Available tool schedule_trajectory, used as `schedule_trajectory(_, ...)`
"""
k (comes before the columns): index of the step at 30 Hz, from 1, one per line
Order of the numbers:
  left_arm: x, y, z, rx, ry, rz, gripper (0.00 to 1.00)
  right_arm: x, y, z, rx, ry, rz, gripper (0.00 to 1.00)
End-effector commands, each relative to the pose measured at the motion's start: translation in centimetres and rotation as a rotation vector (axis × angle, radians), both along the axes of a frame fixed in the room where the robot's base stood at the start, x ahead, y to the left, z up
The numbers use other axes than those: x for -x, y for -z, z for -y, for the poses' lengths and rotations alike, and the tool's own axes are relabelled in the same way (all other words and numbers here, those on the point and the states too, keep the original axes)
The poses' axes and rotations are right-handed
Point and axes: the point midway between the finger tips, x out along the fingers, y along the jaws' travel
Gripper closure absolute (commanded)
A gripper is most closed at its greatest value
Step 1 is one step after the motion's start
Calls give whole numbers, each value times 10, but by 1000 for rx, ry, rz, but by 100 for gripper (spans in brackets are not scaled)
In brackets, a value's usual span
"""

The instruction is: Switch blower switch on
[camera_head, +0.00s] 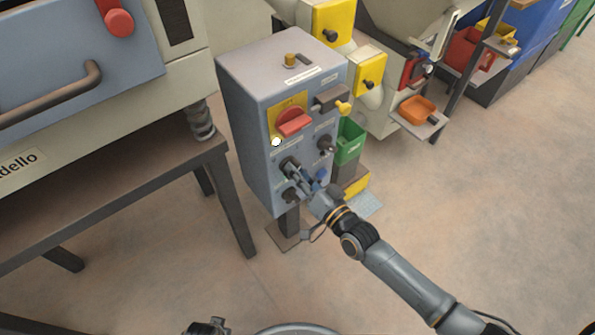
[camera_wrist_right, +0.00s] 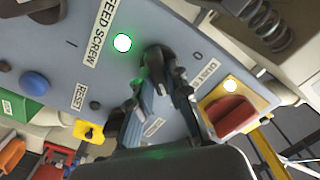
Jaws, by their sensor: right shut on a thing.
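The blue-grey control box (camera_head: 245,130) stands on a post in the head view. My right gripper (camera_head: 300,178) reaches its front from the lower right. It is shut on a black rotary knob (camera_wrist_right: 158,62) on the panel, seen in the right wrist view. The gripper hides part of the knob and its label, so I cannot read its name or setting. A lamp (camera_wrist_right: 122,43) glows green beside it, close to the FEED SCREW label (camera_wrist_right: 98,45). A dark part at the head view's bottom edge may be my left gripper; its jaws cannot be made out.
A red switch (camera_head: 294,122) on a yellow plate sits above the knob, with a lit white lamp (camera_head: 276,142) beside it. A blue button (camera_wrist_right: 34,83) is near the RESET label. A table (camera_head: 110,190) stands left; a green bin (camera_head: 350,140) is behind the box. Floor to the right is clear.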

Motion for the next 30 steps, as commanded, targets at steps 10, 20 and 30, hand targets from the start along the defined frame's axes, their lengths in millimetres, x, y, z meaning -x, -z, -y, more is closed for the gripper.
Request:
schedule_trajectory(10,0,0,0,0,-1,1,100,0,0,0,-1,1,-2,60)
schedule_trajectory(20,3,1,0,1,-3,-3,100,6,1,5,1,1,-2,60)
schedule_trajectory(30,2,0,0,0,-1,-1,100,60,2,44,2,0,-3,60)
